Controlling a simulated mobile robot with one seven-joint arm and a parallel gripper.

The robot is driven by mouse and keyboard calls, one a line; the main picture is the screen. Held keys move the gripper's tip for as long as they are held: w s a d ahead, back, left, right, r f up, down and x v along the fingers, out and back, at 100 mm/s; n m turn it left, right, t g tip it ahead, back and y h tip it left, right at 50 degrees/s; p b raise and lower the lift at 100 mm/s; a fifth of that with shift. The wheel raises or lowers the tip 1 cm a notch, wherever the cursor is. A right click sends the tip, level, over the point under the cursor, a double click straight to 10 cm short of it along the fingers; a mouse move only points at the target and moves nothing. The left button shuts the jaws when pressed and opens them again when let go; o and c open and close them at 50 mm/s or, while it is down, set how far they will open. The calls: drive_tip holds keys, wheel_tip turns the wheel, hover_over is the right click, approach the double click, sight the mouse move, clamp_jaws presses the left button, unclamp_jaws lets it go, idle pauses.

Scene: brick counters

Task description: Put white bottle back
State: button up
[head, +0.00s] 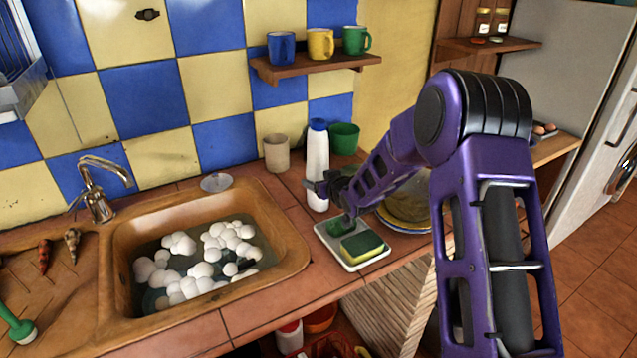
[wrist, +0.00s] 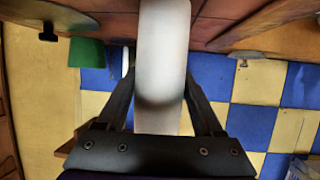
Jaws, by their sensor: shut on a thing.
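The white bottle (head: 317,160) with a blue cap is upright behind the white sponge tray (head: 375,262), at the right of the sink. My gripper (head: 326,188) is shut on its lower part, reaching in from the right. In the wrist view the white bottle (wrist: 163,60) fills the space between the two dark fingers of my gripper (wrist: 160,85). I cannot tell whether the bottle's base touches the counter.
A beige cup (head: 276,153) and a green cup (head: 343,138) stand behind the bottle. The sink (head: 285,235) with white foam lies left. A yellow-green sponge (head: 362,246) lies on the tray. Plates (head: 408,210) stand right, and a mug shelf (head: 320,68) hangs above.

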drive_tip(key=shift+f, duration=0.15)
drive_tip(key=o, duration=1.4)
drive_tip(key=v, duration=1.2)
drive_tip(key=shift+d, duration=0.1)
